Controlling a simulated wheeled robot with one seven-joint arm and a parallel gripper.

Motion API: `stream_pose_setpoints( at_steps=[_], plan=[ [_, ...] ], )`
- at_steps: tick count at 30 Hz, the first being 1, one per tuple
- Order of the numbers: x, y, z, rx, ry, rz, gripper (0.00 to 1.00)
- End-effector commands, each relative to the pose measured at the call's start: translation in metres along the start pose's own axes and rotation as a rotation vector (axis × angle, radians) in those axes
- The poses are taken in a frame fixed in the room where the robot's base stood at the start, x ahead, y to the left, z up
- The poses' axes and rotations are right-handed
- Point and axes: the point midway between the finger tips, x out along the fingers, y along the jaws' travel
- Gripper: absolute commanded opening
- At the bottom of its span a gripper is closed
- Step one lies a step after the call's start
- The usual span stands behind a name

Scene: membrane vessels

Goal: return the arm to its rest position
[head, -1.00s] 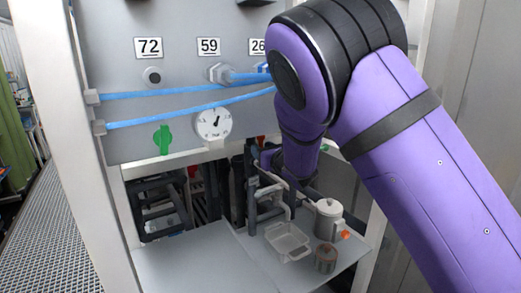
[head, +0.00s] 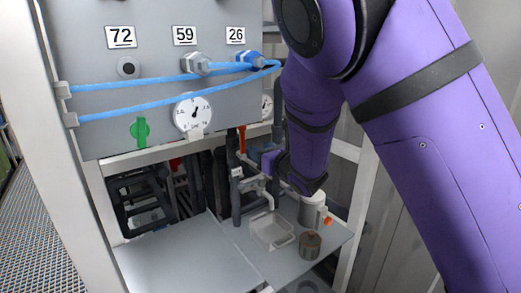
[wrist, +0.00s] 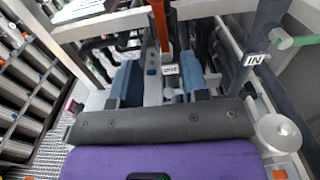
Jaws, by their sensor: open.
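My purple arm (head: 312,130) reaches down from the upper right in the head view, in front of the right end of the panel. Its lower end is beside the pipes above the grey shelf. My gripper (wrist: 162,88) shows in the wrist view as two blue-grey fingers, well apart, with nothing held between them. Behind the gap are a red upright piece and a small labelled tag (wrist: 170,70). In the head view the fingers cannot be made out clearly.
Blue hoses (head: 150,83) cross the numbered panel (head: 85,60). A white frame post (head: 75,170) stands left.

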Motion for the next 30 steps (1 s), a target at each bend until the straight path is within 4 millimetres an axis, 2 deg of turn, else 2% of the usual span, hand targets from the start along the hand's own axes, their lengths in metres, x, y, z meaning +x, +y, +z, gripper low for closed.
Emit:
stream_pose_setpoints(
  at_steps=[5, 11, 16, 21, 26, 30],
  plan=[
    [-0.01, -0.023, 0.009, 0.151, 0.031, -0.071, 0.41],
    [-0.047, -0.074, 0.029, 0.601, 0.098, -0.265, 0.41],
    [-0.09, -0.106, 0.046, 1.012, 0.12, -0.439, 0.41],
    [-0.141, -0.123, 0.063, 1.402, 0.108, -0.608, 0.41],
    [-0.193, -0.128, 0.08, 1.746, 0.066, -0.773, 0.41],
    [-0.242, -0.124, 0.093, 2.024, 0.004, -0.922, 0.41]
  ],
)
